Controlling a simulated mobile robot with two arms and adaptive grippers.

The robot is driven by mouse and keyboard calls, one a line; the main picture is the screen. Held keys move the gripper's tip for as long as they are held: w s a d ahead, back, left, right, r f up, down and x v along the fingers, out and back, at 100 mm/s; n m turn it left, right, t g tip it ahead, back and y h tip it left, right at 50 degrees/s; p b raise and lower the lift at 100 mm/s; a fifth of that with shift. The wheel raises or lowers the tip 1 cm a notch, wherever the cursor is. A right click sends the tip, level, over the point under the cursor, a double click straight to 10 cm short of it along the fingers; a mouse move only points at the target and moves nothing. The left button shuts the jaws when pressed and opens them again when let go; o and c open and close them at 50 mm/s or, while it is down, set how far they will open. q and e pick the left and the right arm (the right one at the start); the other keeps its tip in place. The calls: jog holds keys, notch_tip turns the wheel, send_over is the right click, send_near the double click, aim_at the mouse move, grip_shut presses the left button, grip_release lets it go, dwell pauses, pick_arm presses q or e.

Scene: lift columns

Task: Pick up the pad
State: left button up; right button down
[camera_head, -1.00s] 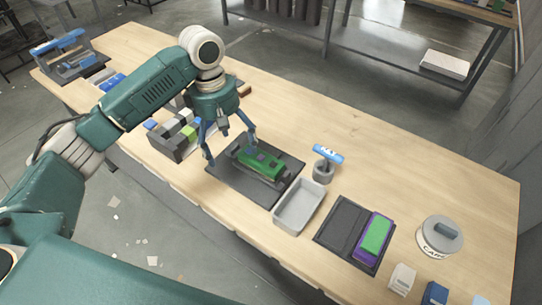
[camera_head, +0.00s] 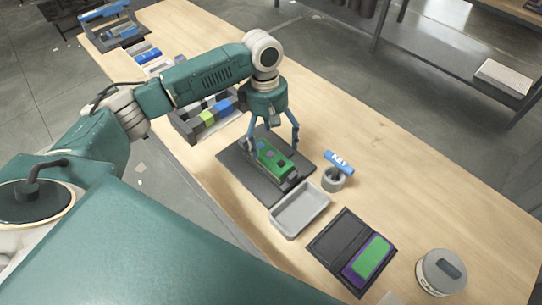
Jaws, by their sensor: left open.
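My left gripper (camera_head: 271,146) is open, pointing down over a green board (camera_head: 275,160) that lies on a dark mat (camera_head: 240,175). One finger is at the board's far-left end and the other is beside its right side; I cannot tell whether they touch it. Small dark and purple-blue squares show on the board. A flat green pad-like slab (camera_head: 372,257) with a purple border lies in the right half of a dark two-part tray (camera_head: 335,240), away from the gripper. I cannot tell which piece is the pad. My right gripper is not in view.
A grey empty tray (camera_head: 300,210) stands near the board, with a grey cup holding a blue-handled tool (camera_head: 339,163) beside it. A round lidded tin (camera_head: 440,272) is at the right. A block rack (camera_head: 205,118) is at the left. The table's far right is clear.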

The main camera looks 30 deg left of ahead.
aim_at(274, 153)
pick_arm(q)
jog(key=f, duration=0.2)
jog(key=f+p, duration=0.1)
jog(key=shift+s+d+f, duration=0.2)
jog(key=shift+s+d, duration=0.05)
jog(key=shift+d, duration=0.1)
jog(key=shift+f, duration=0.3)
jog(key=c, duration=1.5)
jog(key=shift+w+r, duration=0.1)
jog(key=shift+r, duration=0.05)
jog(key=shift+c, duration=0.4)
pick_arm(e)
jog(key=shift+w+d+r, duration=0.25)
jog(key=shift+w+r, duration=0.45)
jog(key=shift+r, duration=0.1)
